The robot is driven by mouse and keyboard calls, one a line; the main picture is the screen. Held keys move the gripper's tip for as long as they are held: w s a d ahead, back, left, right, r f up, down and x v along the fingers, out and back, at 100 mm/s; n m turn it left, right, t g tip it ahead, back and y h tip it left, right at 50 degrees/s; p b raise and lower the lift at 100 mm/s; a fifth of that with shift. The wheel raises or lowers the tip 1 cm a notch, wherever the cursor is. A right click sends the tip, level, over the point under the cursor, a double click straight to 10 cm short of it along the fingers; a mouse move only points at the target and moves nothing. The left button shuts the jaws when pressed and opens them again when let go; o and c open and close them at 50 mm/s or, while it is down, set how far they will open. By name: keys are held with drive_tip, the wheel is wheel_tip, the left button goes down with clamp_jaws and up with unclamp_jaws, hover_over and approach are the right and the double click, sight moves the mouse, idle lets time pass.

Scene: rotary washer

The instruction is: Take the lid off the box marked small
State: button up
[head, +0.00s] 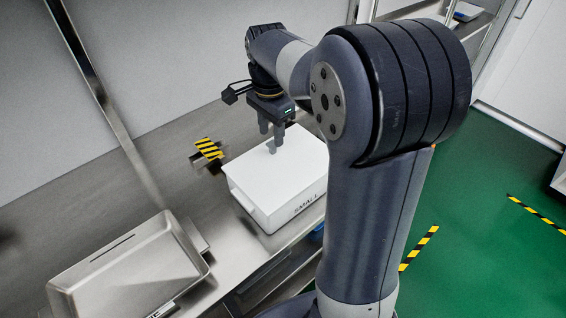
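The white box (262,205) marked SMALL stands on the steel bench, right of the picture's middle left. Its flat white lid (290,165) is on top. My gripper (269,143) points down over the far left part of the lid, with its fingertips at or just above the lid surface. Two fingers show with a narrow gap between them. I cannot tell whether they hold a grip on the lid or touch it. My arm hides the right end of the box.
A steel container or cover (125,265) lies on the bench at the lower left. A black and yellow striped piece (208,149) sits left of the box. A wall runs behind the bench. Green floor (490,240) with striped markings (418,249) is open at the right.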

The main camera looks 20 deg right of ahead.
sight(272, 144)
wheel_tip(272, 144, down, 3)
drive_tip(key=shift+s+f, duration=0.1)
drive_tip(key=shift+f, duration=0.05)
drive_tip(key=shift+c, duration=0.2)
clamp_jaws()
